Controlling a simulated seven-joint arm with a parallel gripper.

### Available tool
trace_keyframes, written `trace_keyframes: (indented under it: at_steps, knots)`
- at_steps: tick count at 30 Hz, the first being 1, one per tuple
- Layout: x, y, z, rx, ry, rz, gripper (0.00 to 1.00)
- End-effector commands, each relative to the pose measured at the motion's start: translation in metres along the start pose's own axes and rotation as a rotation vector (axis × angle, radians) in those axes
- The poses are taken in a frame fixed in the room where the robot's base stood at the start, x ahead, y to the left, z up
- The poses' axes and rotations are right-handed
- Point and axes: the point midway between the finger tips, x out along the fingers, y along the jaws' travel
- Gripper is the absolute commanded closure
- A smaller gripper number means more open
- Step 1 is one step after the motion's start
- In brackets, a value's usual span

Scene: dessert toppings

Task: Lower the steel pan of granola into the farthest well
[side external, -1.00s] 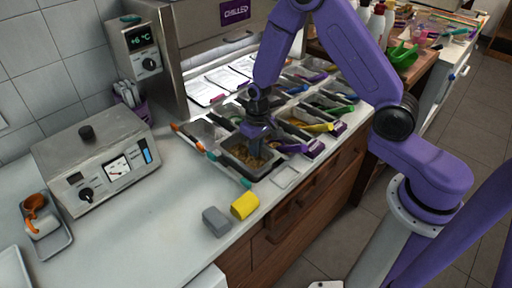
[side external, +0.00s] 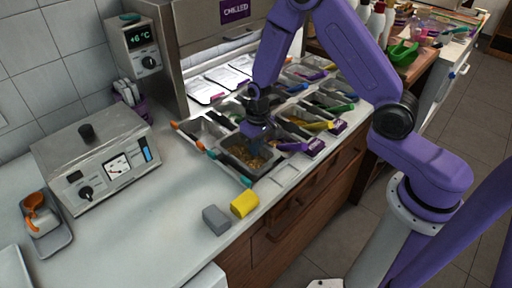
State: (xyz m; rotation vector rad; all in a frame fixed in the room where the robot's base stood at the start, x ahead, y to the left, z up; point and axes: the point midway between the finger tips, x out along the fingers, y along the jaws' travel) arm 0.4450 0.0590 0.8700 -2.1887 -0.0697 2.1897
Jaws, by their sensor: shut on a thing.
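The steel pan of granola (side external: 232,163) is at the near-left end of the chilled topping rail, with brown granola (side external: 246,153) showing inside. My purple gripper (side external: 257,141) is over the pan's far side and shut on it. The pan sits low among the wells, about level with the neighbouring pans; whether it rests fully in its well cannot be told. Its far rim is partly hidden by my gripper. An empty-looking grey well or pan (side external: 202,130) lies just behind it, toward the chilled cabinet.
Several topping pans with coloured scoop handles (side external: 318,126) stand close on the right. Orange and teal clips (side external: 212,154) line the rail's left edge. A yellow block (side external: 244,204) and a grey block (side external: 216,220) lie on the counter in front.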

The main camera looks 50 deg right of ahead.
Motion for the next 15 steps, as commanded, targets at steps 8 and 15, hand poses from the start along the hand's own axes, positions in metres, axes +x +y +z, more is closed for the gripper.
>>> trace_keyframes:
  at_steps: [8,15]
  knots:
    - [0.006,0.0,-0.001,0.0,0.001,-0.001,1.0]
    - [0.011,0.001,0.0,0.0,0.0,-0.001,1.0]
